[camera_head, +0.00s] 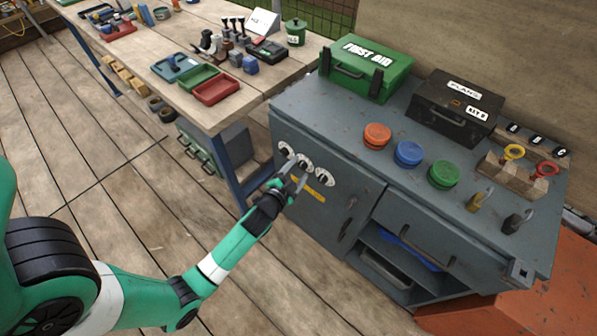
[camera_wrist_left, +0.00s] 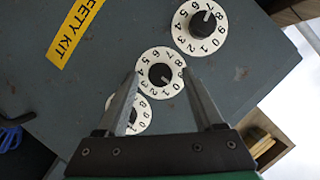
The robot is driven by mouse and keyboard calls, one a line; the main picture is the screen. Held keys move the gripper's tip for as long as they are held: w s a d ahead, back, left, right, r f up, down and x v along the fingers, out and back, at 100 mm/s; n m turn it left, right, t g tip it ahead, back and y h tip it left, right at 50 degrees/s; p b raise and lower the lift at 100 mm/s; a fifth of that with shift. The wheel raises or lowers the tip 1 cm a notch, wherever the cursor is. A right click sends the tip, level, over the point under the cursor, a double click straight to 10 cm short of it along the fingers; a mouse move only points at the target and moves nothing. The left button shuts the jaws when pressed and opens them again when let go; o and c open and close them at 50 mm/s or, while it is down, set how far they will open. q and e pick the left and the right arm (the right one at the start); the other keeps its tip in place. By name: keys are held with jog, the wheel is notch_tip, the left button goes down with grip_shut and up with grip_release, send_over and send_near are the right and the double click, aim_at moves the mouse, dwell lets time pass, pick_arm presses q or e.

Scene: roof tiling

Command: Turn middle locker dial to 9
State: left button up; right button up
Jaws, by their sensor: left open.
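Three white numbered dials with black knobs sit in a row on the grey locker door. The middle dial (camera_head: 304,163) is partly behind my left gripper (camera_head: 293,178) in the head view. In the left wrist view the middle dial (camera_wrist_left: 160,72) lies between the fingertips of my open left gripper (camera_wrist_left: 161,74), one on each side of its black knob. The knob's pale mark points to the lower right there; I cannot tell its exact digit. Whether the fingers touch the dial is unclear. My right gripper is not in view.
The other dials (camera_head: 285,149) (camera_head: 325,177) sit close on either side. A yellow label (camera_head: 313,187) is below them. The cabinet top (camera_head: 335,120) holds a green first aid box (camera_head: 366,70), a black case (camera_head: 453,107) and coloured lids. A wooden workbench (camera_head: 160,42) stands behind left.

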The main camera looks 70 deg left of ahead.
pick_arm(q)
jog(key=shift+w+a, duration=0.15)
jog(key=shift+w, duration=0.05)
grip_shut()
dwell(0.3)
